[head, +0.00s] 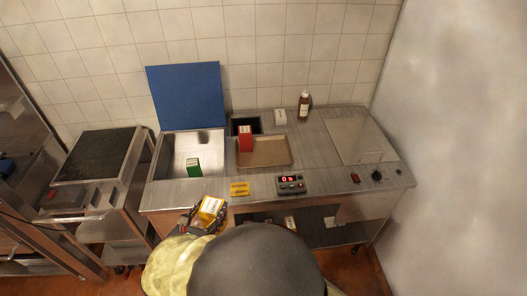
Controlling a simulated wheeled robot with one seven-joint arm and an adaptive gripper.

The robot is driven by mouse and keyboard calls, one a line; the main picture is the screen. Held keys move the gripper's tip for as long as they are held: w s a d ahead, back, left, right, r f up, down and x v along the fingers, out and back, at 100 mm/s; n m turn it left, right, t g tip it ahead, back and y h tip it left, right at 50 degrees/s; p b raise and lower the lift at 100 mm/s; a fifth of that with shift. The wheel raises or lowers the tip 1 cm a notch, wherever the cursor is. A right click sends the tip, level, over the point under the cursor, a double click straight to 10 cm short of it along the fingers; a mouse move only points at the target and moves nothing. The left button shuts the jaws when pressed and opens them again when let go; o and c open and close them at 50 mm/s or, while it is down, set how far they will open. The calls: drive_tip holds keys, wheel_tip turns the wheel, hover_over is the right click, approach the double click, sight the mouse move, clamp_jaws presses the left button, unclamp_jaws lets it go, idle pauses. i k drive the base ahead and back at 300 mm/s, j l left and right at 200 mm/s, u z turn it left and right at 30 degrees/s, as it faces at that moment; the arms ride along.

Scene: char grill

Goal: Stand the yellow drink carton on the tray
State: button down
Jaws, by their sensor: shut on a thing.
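The yellow drink carton (212,205) is held by my gripper (204,214), which is shut on it in front of the counter's front edge, left of centre. The carton looks tilted, and its lower part is hidden by the gripper. The tray (270,158) is a shallow brown one on the counter, behind and to the right of my gripper. A red carton (246,140) stands upright at the tray's left rear part.
A green carton (193,166) stands in the steel basin (212,152) below a raised blue lid (186,96). A yellow label (239,189) and a timer (290,184) lie near the front edge. A black bin (240,126), white box (280,116) and brown bottle (303,106) stand behind.

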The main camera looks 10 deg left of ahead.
sight(272, 146)
drive_tip(key=i+l+z, duration=0.1)
drive_tip(key=i, duration=0.8)
drive_tip(key=i+l, duration=0.1)
drive_tip(key=i, duration=0.85)
drive_tip(key=l+z, duration=0.05)
